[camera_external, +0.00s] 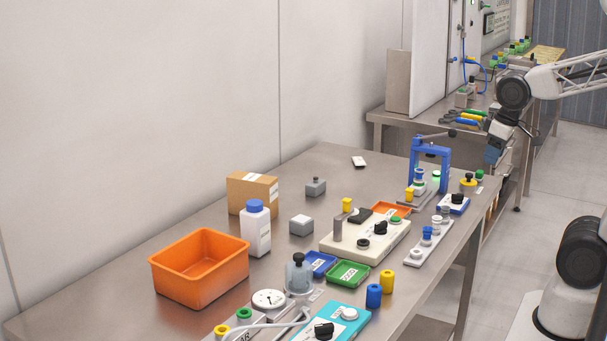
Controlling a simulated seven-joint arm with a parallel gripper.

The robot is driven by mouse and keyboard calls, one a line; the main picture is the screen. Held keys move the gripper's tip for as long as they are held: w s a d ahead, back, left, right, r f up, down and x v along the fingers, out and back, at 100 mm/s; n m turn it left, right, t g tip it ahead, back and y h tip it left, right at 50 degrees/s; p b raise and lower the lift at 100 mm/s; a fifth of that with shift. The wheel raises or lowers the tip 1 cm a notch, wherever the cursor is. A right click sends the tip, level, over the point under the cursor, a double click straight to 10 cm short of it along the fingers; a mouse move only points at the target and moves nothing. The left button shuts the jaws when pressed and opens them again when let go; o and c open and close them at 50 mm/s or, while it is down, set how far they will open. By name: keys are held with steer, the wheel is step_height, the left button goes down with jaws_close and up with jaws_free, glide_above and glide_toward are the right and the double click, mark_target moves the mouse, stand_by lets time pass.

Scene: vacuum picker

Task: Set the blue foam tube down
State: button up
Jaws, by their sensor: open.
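A short blue foam tube (373,296) stands upright on the steel table near its front right edge. A yellow tube (387,280) stands just behind it to the right. My gripper (490,160) is up at the right, above the far right edge of the table and well away from the blue tube. It is open, and I see nothing held in it. Its fingertips are small and dark, so details are hard to make out.
An orange bin (199,266), a white bottle with a blue cap (257,229) and a cardboard box (252,192) stand at the left. Green (348,274) and blue (319,263) trays lie left of the tubes. A blue press frame (430,160) stands near my gripper. The left front table is bare.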

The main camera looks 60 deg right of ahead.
steer(key=w, duration=0.1)
steer(key=n+y, duration=0.3)
steer(key=n, duration=0.6)
glide_above(373, 285)
steer(key=s+d, duration=0.1)
steer(key=s, duration=0.1)
steer(key=shift+t, duration=0.3)
steer(key=f, duration=1.7)
steer(key=shift+w+d+f, duration=0.15)
steer(key=shift+w+d, duration=0.05)
steer(key=shift+w, duration=0.05)
steer(key=shift+f, duration=0.15)
steer(key=shift+x, duration=1.15)
steer(key=shift+x, duration=2.6)
